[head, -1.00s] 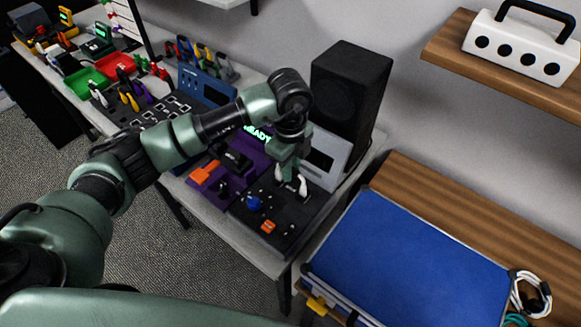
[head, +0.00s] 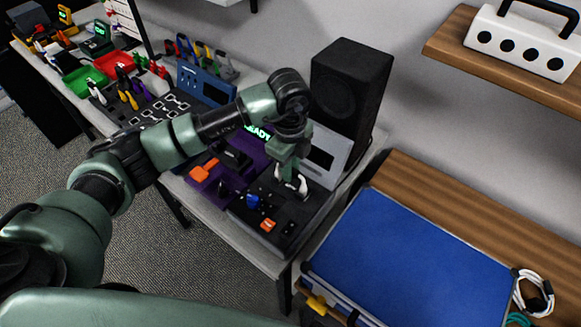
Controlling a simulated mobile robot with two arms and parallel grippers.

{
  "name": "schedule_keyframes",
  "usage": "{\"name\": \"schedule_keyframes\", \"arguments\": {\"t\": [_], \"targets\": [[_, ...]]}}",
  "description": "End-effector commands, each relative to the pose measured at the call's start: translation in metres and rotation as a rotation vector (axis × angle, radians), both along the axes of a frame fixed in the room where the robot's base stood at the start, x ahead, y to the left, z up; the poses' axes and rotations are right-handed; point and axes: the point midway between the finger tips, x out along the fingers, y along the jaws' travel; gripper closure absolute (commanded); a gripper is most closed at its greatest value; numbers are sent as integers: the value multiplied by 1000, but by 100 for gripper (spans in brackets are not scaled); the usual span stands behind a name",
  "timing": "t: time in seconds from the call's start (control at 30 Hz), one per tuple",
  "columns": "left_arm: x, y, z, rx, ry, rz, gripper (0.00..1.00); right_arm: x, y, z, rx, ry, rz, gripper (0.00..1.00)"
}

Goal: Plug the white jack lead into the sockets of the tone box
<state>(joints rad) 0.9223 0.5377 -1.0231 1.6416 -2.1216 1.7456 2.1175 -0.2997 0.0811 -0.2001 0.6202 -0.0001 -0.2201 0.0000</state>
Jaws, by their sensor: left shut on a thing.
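The dark box with small sockets (head: 271,238), which looks like the tone box, sits at the near right end of the bench and carries a blue part (head: 253,201) and an orange part (head: 268,224). My left gripper (head: 289,183) points down over its back right part. It is shut on a white plug end (head: 301,185), apparently the white jack lead. Whether the plug's tip is in a socket or just above the box cannot be told. The rest of the lead is hidden. My right gripper is out of view.
A grey unit with a dark screen (head: 337,148) and a black speaker (head: 349,88) stand close behind the gripper. A purple station (head: 205,187) lies to the left. A blue-topped case (head: 410,255) and coiled white cable (head: 535,300) are at right.

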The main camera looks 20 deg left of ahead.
Motion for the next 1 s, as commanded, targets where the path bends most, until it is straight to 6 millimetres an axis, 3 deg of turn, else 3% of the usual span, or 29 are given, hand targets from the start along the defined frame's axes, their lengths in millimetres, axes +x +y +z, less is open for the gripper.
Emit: {"name": "schedule_keyframes", "arguments": {"t": [0.27, 0.3, 0.37, 0.6, 0.7, 1.0], "targets": [[0, 0, 0, 0, -1, 0, 100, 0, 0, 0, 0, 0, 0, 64], [0, 0, 0, 0, -1, 0, 76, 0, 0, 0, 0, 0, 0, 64], [0, 0, 0, 0, -1, 0, 59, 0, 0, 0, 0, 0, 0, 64], [0, 0, 0, 0, -1, 0, 59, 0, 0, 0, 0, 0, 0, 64], [0, 0, 0, 0, 0, 0, 34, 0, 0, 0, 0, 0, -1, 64], [0, 0, 0, 0, 0, 0, 33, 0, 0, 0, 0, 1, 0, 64]]}}
